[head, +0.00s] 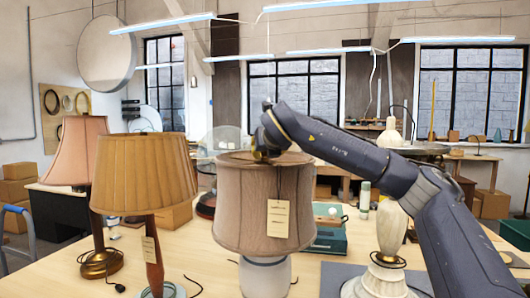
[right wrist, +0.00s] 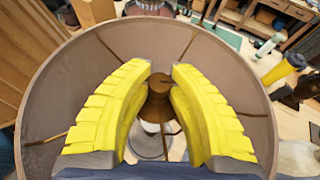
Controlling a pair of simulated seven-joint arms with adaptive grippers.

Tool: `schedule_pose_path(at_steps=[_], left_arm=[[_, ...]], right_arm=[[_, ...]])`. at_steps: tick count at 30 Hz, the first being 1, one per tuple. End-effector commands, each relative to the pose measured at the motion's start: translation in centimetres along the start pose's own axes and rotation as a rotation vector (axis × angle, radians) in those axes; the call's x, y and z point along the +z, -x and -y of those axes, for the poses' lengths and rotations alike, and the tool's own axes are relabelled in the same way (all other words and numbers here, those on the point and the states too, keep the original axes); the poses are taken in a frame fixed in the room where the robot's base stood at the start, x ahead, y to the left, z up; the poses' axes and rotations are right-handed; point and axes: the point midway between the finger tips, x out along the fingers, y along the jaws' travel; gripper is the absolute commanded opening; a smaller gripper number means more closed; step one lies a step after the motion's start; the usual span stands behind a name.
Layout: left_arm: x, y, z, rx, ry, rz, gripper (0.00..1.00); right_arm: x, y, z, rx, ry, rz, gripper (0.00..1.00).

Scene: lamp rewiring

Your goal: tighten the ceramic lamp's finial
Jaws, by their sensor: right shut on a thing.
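The ceramic lamp stands in the middle of the head view, with a pale round base (head: 265,277) and a large brownish fabric shade (head: 258,205) carrying a paper tag (head: 278,218). My right gripper (head: 264,153) is over the top opening of the shade, pointing down. In the right wrist view, the yellow fingers of my right gripper (right wrist: 162,74) are shut on the brass-coloured finial (right wrist: 159,84), at the centre of the shade's thin spokes. In the head view the finial is hidden by the gripper and shade rim. My left gripper is not in view.
A pleated tan-shaded lamp (head: 148,175) and a pink-shaded lamp (head: 75,150) stand to the left. A pale lamp base without a shade (head: 391,230) stands right, near my arm. A green box (head: 328,238) lies behind. Cords lie on the wooden table (head: 215,272).

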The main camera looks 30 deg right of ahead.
Motion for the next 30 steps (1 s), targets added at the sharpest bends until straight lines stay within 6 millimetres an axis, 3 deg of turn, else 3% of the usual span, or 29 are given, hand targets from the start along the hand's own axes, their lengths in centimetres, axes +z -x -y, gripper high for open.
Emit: schedule_pose_path(at_steps=[20, 30], left_arm=[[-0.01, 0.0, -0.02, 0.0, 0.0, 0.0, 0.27], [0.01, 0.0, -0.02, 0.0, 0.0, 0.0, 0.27]], right_arm=[[0.01, -0.02, -0.07, -0.345, -0.138, 0.0, 0.0], [-0.04, -0.07, -0.1, -0.63, -0.256, 0.0, 0.0]])
